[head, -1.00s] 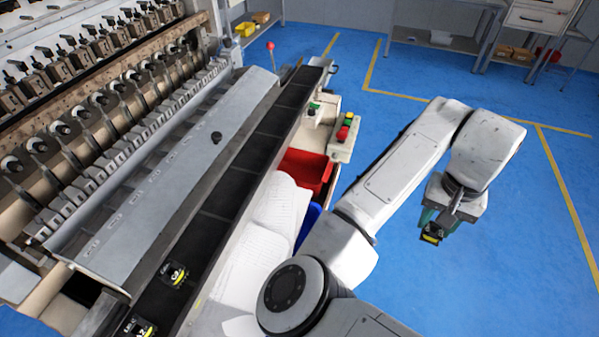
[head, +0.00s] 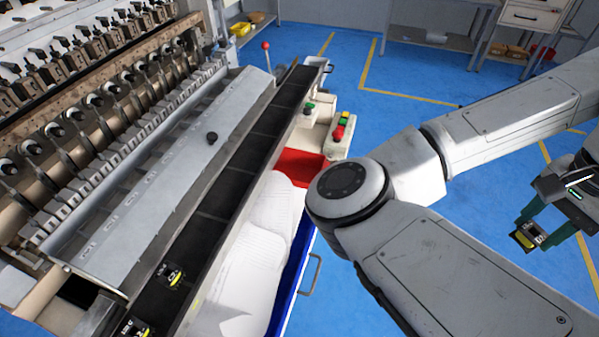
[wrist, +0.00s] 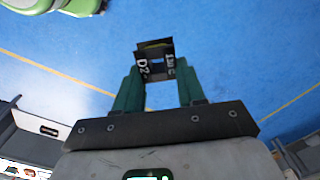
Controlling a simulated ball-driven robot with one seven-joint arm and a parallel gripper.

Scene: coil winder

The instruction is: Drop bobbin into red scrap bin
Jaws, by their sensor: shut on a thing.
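My gripper (head: 545,238) is at the right of the head view, over the blue floor. Its green fingers are shut on a small black bobbin with a yellow band (head: 527,236). In the wrist view the bobbin (wrist: 155,64) sits between the fingertips, with white lettering on its sides. The red scrap bin (head: 298,166) stands beside the winder, well to the left of my gripper.
More black bobbins (head: 170,272) lie on the dark conveyor (head: 215,195) along the winder. A blue bin (head: 293,275) with a handle is below the red one. A control box with coloured buttons (head: 340,128) stands behind the red bin. The floor at right is open.

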